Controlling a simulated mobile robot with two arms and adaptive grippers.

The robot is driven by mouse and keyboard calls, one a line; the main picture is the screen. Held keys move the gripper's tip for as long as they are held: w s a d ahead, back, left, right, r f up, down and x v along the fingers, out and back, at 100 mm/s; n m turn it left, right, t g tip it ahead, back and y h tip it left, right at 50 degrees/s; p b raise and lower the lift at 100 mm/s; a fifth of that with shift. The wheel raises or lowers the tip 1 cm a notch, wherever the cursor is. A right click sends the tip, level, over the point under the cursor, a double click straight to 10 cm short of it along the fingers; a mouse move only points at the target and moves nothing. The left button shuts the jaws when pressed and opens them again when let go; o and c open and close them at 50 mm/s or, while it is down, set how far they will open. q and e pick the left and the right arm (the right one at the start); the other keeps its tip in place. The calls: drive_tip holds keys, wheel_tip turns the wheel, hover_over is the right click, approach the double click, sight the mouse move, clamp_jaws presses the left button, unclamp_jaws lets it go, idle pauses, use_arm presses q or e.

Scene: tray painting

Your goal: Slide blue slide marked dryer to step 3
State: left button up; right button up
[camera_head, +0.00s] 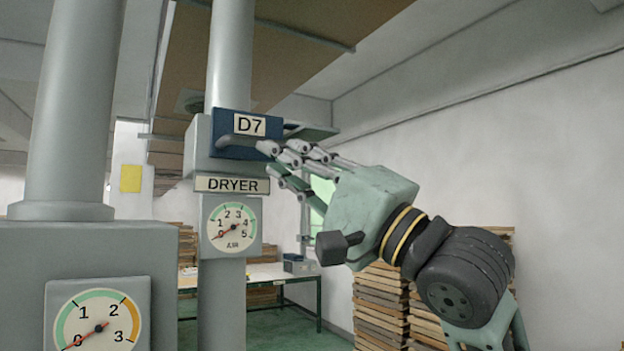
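The blue slide (222,126) bears a D7 label and sits in a grey housing on a vertical pipe, above a plate marked DRYER (232,185). A grey bar, apparently its handle, runs across its front. Below is a round dial (232,228) marked 0 to 5, its red needle near 0. No step marks are readable on the slide. My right gripper (282,161) reaches in from the right, fingertips at the slide's right front edge and overlapping it in view. I cannot tell whether they touch it or how far they are closed. My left gripper is not in view.
A thicker grey pipe on a box with another dial (98,320) stands at the near left. A table (268,272) and stacks of boards (380,305) stand behind. A brown duct runs overhead. The space right of my arm, before the white wall, looks clear.

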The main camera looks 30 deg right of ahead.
drive_tip(key=v, duration=0.5)
idle(0.4)
